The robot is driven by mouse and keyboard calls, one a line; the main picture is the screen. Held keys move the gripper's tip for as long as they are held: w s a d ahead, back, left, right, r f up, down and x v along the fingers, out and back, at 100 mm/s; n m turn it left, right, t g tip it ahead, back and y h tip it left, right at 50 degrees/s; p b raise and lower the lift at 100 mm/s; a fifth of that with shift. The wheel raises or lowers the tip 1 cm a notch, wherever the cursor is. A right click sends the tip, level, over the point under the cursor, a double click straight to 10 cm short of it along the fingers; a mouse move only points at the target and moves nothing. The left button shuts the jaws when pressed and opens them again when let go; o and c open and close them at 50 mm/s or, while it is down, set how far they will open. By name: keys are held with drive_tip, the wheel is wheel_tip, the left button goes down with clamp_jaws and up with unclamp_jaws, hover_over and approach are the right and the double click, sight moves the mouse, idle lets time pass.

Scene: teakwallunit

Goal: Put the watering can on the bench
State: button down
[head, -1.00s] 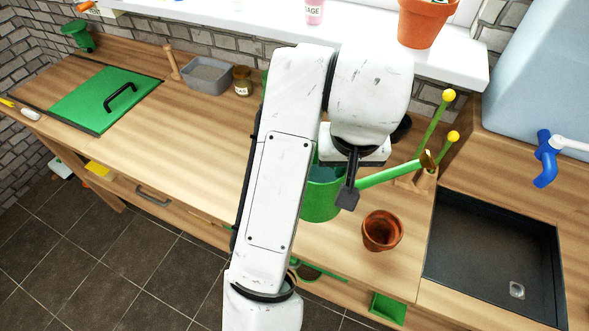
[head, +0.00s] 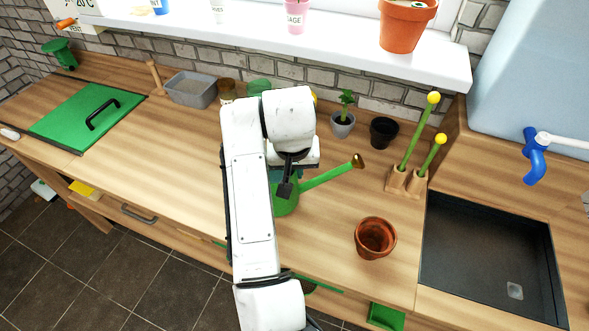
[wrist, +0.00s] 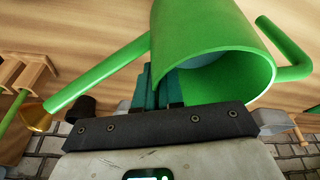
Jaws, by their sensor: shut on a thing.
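The green watering can (head: 287,206) is over the wooden bench (head: 330,215) in the head view, partly hidden behind my arm. Its long spout points right and ends in a brass-coloured rose (head: 358,161). In the wrist view the can (wrist: 205,35) fills the upper middle, with its open mouth facing the camera, spout to the left and handle to the right. My gripper (wrist: 162,88) is shut on the can's rim with its teal fingers. I cannot tell whether the can's base touches the bench top.
A terracotta pot (head: 375,238) stands just right of the can. A black sink (head: 490,255) and a wooden holder with yellow-tipped green tools (head: 408,182) are farther right. A potted plant (head: 343,122) and black pot (head: 384,132) stand behind.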

drive_tip(key=shift+f, duration=0.5)
drive_tip(key=shift+f, duration=0.15)
drive_tip(key=c, duration=1.3)
unclamp_jaws()
drive_tip(key=shift+o, duration=0.2)
drive_tip(key=b+v, duration=0.1)
drive_tip(key=v, duration=1.1)
